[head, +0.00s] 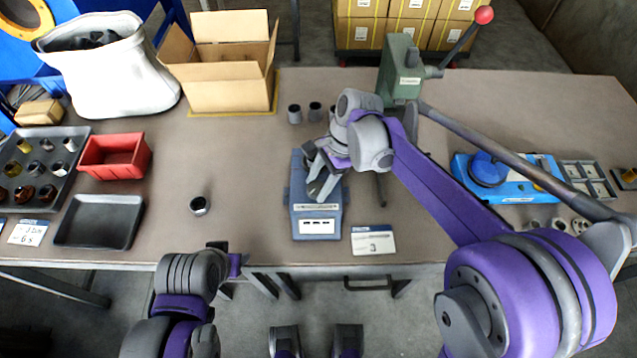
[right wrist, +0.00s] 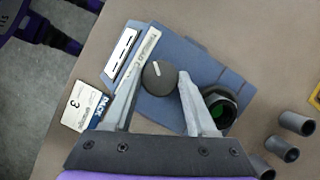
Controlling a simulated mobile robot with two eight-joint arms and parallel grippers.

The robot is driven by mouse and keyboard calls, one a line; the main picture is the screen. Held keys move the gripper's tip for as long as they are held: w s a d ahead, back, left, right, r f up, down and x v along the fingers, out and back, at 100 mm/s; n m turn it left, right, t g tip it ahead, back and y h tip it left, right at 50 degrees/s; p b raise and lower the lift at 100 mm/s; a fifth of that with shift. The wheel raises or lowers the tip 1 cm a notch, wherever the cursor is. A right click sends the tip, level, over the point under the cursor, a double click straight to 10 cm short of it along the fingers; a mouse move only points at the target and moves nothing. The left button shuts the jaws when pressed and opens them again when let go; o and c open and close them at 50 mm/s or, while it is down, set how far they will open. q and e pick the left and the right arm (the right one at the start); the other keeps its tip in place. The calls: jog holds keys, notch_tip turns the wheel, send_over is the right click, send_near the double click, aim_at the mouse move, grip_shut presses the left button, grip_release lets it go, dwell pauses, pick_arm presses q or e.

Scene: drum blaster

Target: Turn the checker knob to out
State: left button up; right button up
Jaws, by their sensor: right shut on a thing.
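The checker (head: 299,190) is a blue-grey box on the table in front of me; it also shows in the right wrist view (right wrist: 178,106). Its dark round knob (right wrist: 158,75) has a white pointer line angled to the upper left in that view. A white label with three black marks (right wrist: 122,52) is on its near end. A dark ring with a green inside (right wrist: 220,100) sits beside the knob. My right gripper (head: 318,190) is over the checker, shut on the knob, with one finger on each side. It hides the knob in the head view. My left arm is low at the left; its gripper is hidden.
A white card (head: 373,242) lies right of the checker. Grey cylinders (head: 295,114) stand behind it, and one ring (head: 199,205) stands to the left. A green lever press (head: 400,80) is at the back. A red bin (head: 114,155) and black tray (head: 100,221) are left.

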jog(key=n+g+h, duration=0.1)
jog(key=n, duration=0.3)
jog(key=shift+w+n, duration=0.1)
jog(key=shift+n, duration=0.2)
jog(key=shift+a+n+g+h, duration=0.15)
jog(key=shift+n+g+h, duration=0.5)
jog(key=shift+n, duration=1.15)
jog(key=o, duration=1.4)
jog(key=v, duration=1.1)
jog(key=shift+a+p, duration=0.1)
jog(key=shift+p, duration=0.25)
